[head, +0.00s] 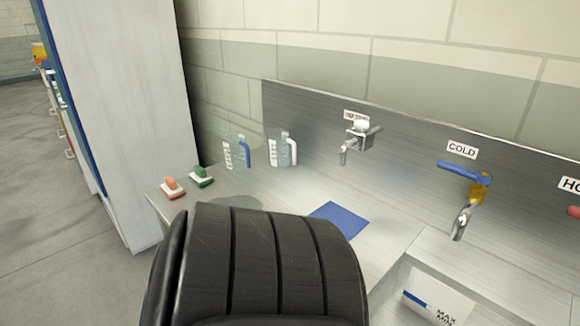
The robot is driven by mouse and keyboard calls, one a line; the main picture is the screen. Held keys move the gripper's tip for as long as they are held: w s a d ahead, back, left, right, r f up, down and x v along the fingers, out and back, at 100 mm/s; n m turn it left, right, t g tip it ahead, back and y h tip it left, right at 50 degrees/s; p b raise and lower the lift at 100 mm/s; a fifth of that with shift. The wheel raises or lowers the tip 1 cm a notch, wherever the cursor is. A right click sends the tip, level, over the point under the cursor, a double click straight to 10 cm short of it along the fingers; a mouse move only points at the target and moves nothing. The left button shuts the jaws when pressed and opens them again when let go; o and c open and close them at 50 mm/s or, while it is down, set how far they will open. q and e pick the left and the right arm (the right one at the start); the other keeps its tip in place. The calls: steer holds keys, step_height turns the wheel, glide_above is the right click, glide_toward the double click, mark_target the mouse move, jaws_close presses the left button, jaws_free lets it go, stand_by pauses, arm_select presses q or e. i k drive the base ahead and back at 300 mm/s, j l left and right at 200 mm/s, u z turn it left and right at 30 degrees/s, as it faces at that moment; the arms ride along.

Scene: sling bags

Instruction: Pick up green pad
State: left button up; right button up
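The green pad (202,175) is a small green-topped block with a pale base. It sits near the left end of the metal counter (232,186), toward the wall. A similar red pad (173,187) lies just left of it, closer to the counter's left edge. Nothing touches the green pad. Neither of my grippers can be made out in the head view.
Two clear jugs, one with a blue handle (246,153) and one with a white handle (292,148), stand right of the pads. A blue square (340,218) lies mid-counter. Taps line the backboard (310,120). A large black ribbed shape hides the front. A tall cabinet (125,120) stands left.

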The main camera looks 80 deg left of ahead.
mark_target(199, 176)
steer(key=u, duration=1.45)
